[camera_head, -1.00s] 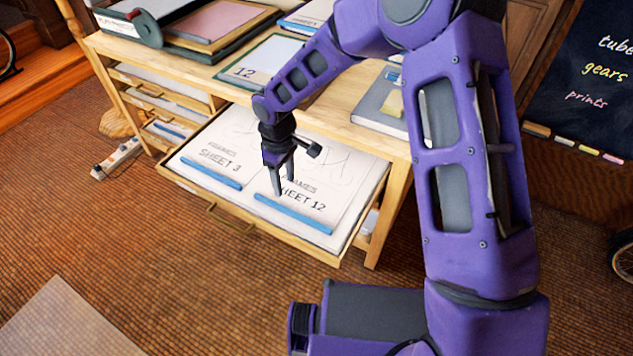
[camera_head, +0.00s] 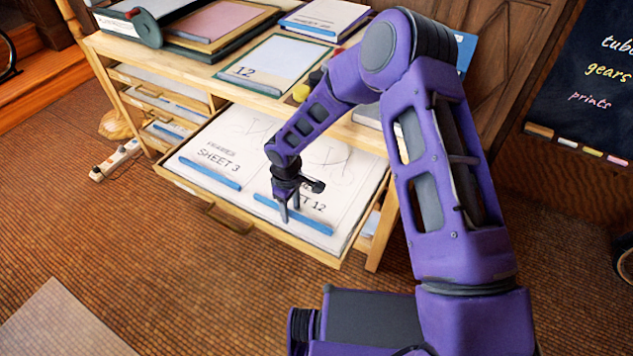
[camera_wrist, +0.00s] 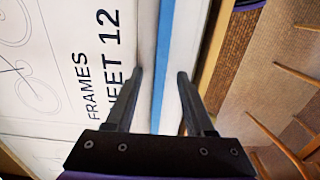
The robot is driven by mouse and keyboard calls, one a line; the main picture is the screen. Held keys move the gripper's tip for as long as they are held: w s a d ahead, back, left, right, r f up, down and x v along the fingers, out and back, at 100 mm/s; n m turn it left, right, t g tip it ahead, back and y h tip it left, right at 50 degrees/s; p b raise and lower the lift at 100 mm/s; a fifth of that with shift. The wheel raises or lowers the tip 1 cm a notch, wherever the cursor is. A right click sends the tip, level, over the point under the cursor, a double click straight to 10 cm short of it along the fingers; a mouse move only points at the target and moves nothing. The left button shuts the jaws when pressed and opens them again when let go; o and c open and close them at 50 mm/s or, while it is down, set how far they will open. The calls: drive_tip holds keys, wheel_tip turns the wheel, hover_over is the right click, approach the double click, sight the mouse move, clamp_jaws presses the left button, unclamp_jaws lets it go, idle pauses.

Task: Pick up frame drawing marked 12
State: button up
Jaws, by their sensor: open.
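The frames drawing marked sheet 12 (camera_head: 335,185) lies flat in the open drawer (camera_head: 230,222), on its right side. A blue strip (camera_head: 318,226) runs along its front edge. My gripper (camera_head: 290,214) is open and pointing down over that strip, partly hiding the lettering. In the wrist view, the blue strip (camera_wrist: 164,55) runs between the two open fingers (camera_wrist: 160,73), one on each side. The "FRAMES SHEET 12" lettering lies left of the fingers. I cannot tell how far the fingertips are above the strip.
Sheet 3 (camera_head: 225,135), with its own blue strip (camera_head: 209,174), lies on the drawer's left side. A board marked 12 (camera_head: 280,60) rests on the desktop above. The drawer's front edge lies close to my gripper. A power strip (camera_head: 115,160) is on the floor at left.

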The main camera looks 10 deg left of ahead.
clamp_jaws()
drive_tip(key=shift+r, duration=0.15)
idle(0.4)
